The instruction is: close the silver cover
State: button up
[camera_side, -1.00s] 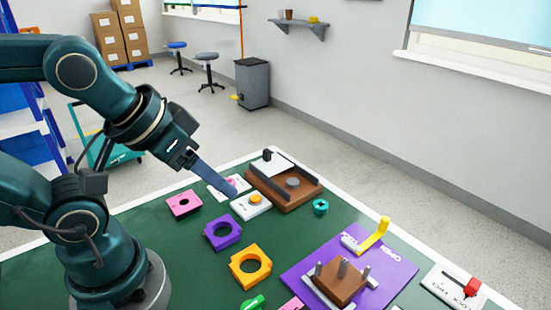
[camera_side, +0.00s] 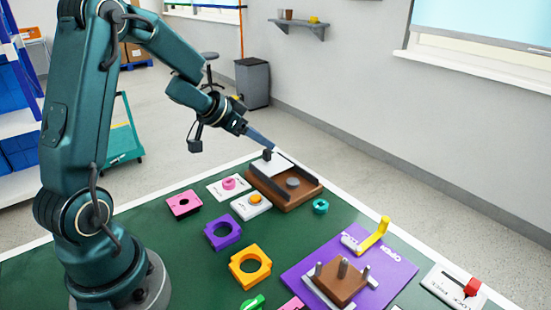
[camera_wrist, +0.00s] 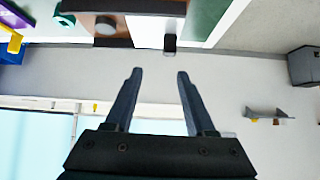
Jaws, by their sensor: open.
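The silver cover (camera_side: 275,166) is a flat plate with a dark upright handle (camera_side: 267,155), lying over the far left part of a brown box (camera_side: 287,203). The box's right part is uncovered and shows a round grey knob (camera_side: 292,183). My gripper (camera_side: 272,146) is just above and behind the handle in the side view, angled down to the right. In the wrist view its fingers (camera_wrist: 159,74) are apart and empty. The handle (camera_wrist: 170,43) shows just beyond the fingertips, with the cover (camera_wrist: 151,32) and the knob (camera_wrist: 105,26) beside it.
A white panel with a pink knob (camera_side: 229,184) and one with an orange button (camera_side: 255,199) stand left of the box. A teal ring (camera_side: 320,206) lies at its right. Purple (camera_side: 223,233) and orange (camera_side: 250,267) blocks are nearer. Room above the table is clear.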

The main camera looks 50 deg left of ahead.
aim_at(265, 150)
jog(key=shift+s+a+f+n, duration=0.2)
jog(key=shift+a+f, duration=0.1)
jog(key=shift+f, duration=0.2)
jog(key=shift+s+a+f+n, duration=0.15)
jog(key=shift+a+f, duration=0.15)
jog(key=shift+f, duration=0.2)
jog(key=shift+x, duration=2.4)
grip_shut()
